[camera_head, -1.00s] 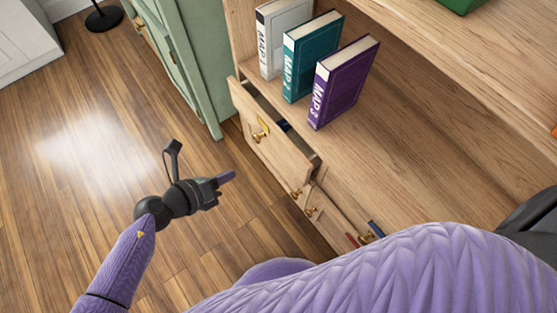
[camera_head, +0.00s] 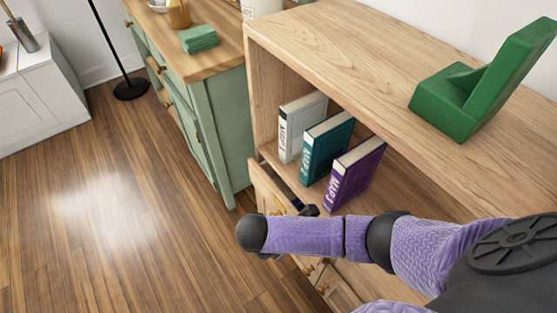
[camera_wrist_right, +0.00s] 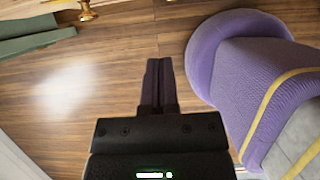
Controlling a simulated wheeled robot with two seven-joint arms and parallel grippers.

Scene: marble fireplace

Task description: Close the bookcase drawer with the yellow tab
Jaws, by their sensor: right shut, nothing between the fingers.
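The pulled-out bookcase drawer (camera_head: 266,188) shows in the head view below the books, at the left end of the wooden bookcase (camera_head: 290,45). Its top is open at the back, and my purple arm covers its lower front part. The yellow tab cannot be made out clearly now. My right gripper (camera_wrist_right: 160,62) is shut and empty in the right wrist view, above the floor. A brass knob (camera_wrist_right: 87,12) on a wooden front shows at that view's top edge, apart from the fingertips. In the head view the right gripper is mostly hidden by my arm. My left gripper is not in view.
White, teal (camera_head: 325,148) and purple (camera_head: 354,174) books stand on the shelf above the drawer. A green object (camera_head: 465,100) sits on the bookcase top. A green cabinet (camera_head: 222,135) stands left of the bookcase. The floor in front (camera_head: 120,220) is clear.

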